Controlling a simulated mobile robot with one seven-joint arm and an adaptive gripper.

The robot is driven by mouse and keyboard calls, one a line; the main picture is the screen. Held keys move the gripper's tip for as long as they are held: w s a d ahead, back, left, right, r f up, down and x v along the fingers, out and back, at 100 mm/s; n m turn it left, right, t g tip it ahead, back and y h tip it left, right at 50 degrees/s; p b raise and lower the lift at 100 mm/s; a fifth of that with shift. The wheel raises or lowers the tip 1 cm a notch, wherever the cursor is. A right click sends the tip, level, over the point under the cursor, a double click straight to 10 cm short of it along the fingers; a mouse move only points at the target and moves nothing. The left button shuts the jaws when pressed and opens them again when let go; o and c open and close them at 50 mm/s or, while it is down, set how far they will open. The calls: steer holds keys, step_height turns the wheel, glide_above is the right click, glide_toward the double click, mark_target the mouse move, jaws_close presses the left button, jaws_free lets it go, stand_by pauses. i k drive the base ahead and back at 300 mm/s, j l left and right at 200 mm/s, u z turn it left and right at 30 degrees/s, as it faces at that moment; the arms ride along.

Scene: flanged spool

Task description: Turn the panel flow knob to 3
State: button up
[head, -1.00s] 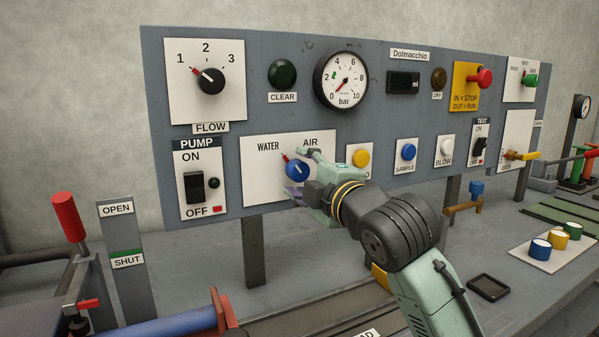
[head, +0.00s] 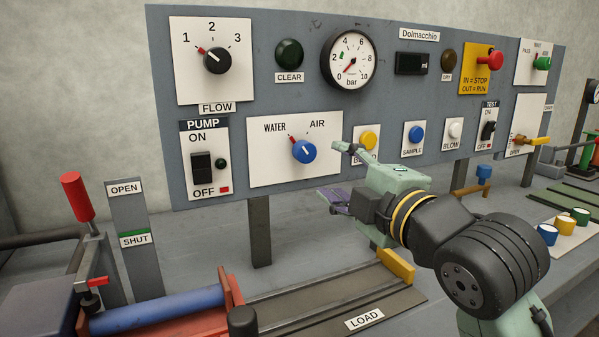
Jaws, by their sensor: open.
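The black flow knob (head: 217,61) sits on a white plate at the panel's upper left, with marks 1, 2 and 3 around it. Its red pointer tip is turned up and left, towards the 1. The label FLOW (head: 217,108) is below it. My gripper (head: 332,172) is open and empty, below and to the right of the flow knob. Its fingers point left, just right of the blue WATER/AIR knob (head: 304,151), and appear apart from it. Nothing hides the flow knob.
The panel (head: 280,108) also carries a pressure gauge (head: 348,60), a green CLEAR lamp (head: 289,53), a PUMP switch (head: 201,167) and several push buttons. A red-handled lever (head: 78,198) stands at the lower left. The space before the flow knob is clear.

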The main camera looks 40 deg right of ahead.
mark_target(216, 60)
steer(key=k+j, duration=0.15)
steer(key=k, duration=0.35)
steer(key=k+j, duration=0.2)
steer(key=k, duration=0.25)
